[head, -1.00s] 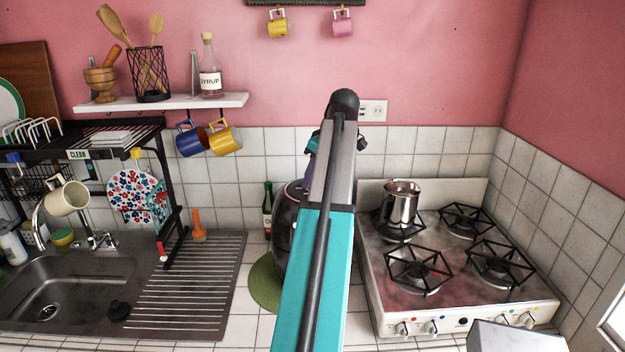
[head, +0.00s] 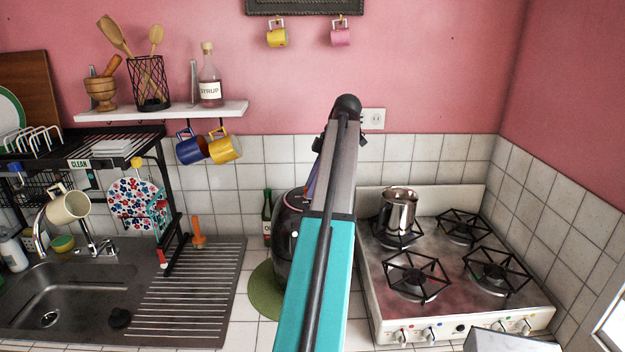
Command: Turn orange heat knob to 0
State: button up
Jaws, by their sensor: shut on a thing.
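The stove (head: 385,325) stands right of centre, with several small knobs along its white front panel. Coloured dots mark the panel. I cannot tell for sure which knob is the orange one or where it points. One knob (head: 402,337) is at the panel's left part, and another (head: 526,326) is near its right end. My teal and grey arm rises through the middle of the head view. My gripper cannot be made out; the arm hides what lies behind it.
A metal pot (head: 398,211) stands on the back left burner. A dark rounded appliance (head: 288,245) on a green mat (head: 262,292) is partly behind my arm. The sink (head: 65,290) and drying rack are at the left. The other burners are bare.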

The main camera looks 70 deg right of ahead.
jog(key=shift+f+n, duration=0.1)
jog(key=shift+n, duration=0.2)
jog(key=o, duration=1)
jog(key=shift+r+p, duration=0.25)
jog(key=shift+p, duration=0.15)
